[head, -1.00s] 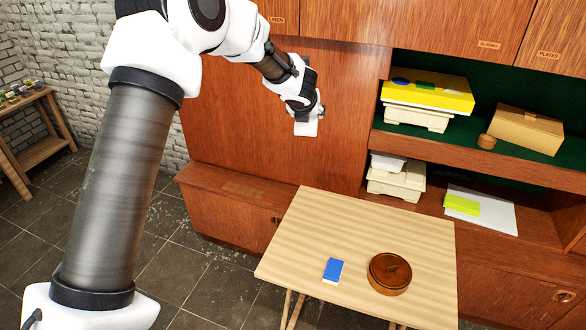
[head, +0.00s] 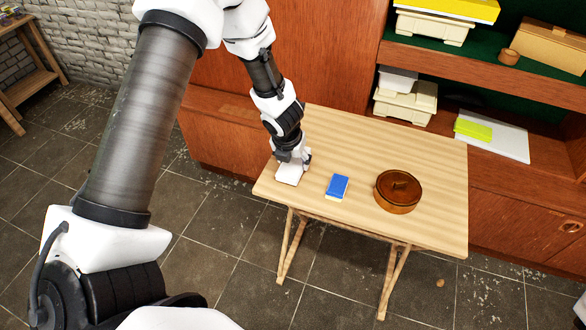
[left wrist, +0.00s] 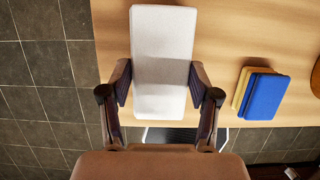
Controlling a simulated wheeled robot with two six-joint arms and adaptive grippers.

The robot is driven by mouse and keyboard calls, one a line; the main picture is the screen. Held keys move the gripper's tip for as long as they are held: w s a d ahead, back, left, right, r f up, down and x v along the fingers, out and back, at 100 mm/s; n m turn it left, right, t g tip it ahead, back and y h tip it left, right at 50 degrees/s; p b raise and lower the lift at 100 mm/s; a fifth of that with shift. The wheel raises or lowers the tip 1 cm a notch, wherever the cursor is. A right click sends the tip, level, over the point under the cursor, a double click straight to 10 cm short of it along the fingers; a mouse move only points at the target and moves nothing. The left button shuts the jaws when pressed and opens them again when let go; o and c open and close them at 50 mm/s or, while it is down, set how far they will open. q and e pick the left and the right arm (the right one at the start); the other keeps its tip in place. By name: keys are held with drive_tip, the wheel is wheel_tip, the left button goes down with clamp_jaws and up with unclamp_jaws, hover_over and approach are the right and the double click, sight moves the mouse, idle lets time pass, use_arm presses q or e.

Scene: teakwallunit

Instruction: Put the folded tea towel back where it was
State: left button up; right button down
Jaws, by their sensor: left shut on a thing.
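The folded tea towel (head: 288,174) is a flat white block. My left gripper (head: 292,157) is shut on it, at the left end of the light wooden table (head: 345,140). In the left wrist view the towel (left wrist: 163,45) lies between the two fingers (left wrist: 160,76), one at each long side, over the table top near its edge. I cannot tell whether the towel touches the table or hangs just above it. My right gripper is not in view.
A blue and yellow block (head: 337,187) lies to the right of the towel, with a round brown wooden box (head: 398,191) beyond it. Behind the table, wall-unit shelves hold cream boxes (head: 406,97) and a white sheet with a yellow-green item (head: 473,130). The table's back is clear.

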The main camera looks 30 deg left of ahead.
use_arm(q)
drive_tip(key=shift+f, duration=0.6)
drive_tip(key=shift+r, duration=0.1)
drive_tip(key=shift+c, duration=0.5)
drive_tip(key=o, duration=1.1)
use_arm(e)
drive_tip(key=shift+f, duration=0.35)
use_arm(q)
drive_tip(key=shift+r, duration=0.1)
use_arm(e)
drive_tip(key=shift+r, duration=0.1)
